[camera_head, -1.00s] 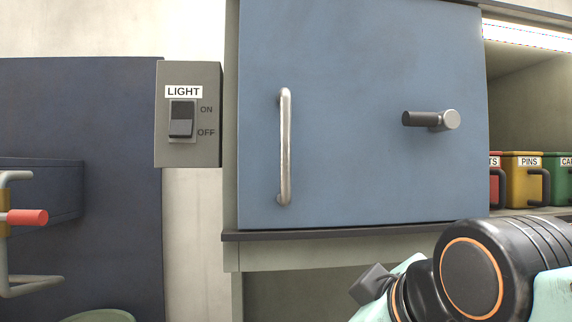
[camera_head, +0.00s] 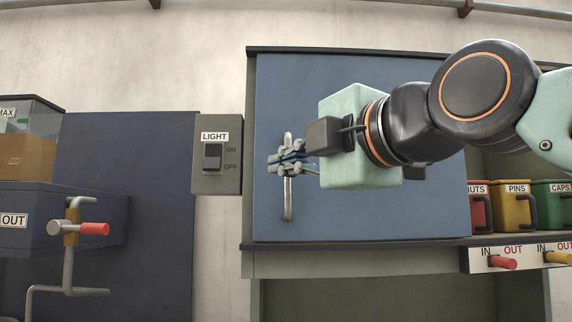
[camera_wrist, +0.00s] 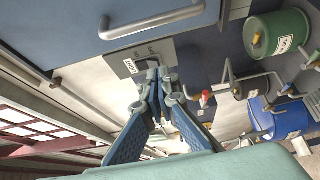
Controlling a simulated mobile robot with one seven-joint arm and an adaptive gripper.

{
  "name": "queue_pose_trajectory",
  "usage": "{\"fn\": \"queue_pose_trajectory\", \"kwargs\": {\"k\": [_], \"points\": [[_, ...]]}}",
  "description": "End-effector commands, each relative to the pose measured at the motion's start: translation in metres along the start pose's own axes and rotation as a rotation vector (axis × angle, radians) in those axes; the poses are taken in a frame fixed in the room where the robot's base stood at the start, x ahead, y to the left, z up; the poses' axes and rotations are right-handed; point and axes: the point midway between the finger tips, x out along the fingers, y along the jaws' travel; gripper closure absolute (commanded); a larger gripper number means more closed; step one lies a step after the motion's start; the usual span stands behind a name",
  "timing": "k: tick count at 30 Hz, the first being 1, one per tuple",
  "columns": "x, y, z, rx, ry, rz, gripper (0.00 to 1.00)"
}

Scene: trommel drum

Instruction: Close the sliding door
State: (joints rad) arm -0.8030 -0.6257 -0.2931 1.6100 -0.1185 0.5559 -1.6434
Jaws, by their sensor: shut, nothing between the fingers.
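The blue sliding door (camera_head: 330,215) covers the left part of the wall cabinet, and the cabinet is open to its right. A vertical metal handle (camera_head: 288,205) stands near the door's left edge; it also shows in the wrist view (camera_wrist: 155,22). My gripper (camera_head: 278,162) overlaps the middle of this handle in the head view. In the wrist view my gripper (camera_wrist: 157,78) is shut and empty, with the handle beyond and above the fingertips, apart from them in the picture. Contact cannot be told. My arm hides the door's right part and its dark knob.
A grey light switch box (camera_head: 216,185) is on the wall left of the door. Red (camera_head: 480,208), yellow (camera_head: 512,208) and green (camera_head: 552,207) bins stand on the open shelf. An IN/OUT panel (camera_head: 484,252) is below. A red-handled valve (camera_head: 93,229) is at left.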

Motion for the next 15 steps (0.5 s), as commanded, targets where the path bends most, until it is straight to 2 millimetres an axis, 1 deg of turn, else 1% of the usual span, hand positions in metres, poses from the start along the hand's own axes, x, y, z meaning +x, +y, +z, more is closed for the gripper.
{"fn": "queue_pose_trajectory", "kwargs": {"k": [1,6,11,12,15], "points": [[0.011,0.001,0.000,0.000,0.001,-0.006,1.00],[0.049,0.001,-0.001,0.001,0.001,-0.007,1.00],[0.081,0.000,-0.001,0.001,0.001,-0.006,1.00],[0.074,0.003,0.009,0.005,-0.001,0.000,1.00],[0.069,0.001,0.022,0.005,0.001,-0.001,1.00]]}}
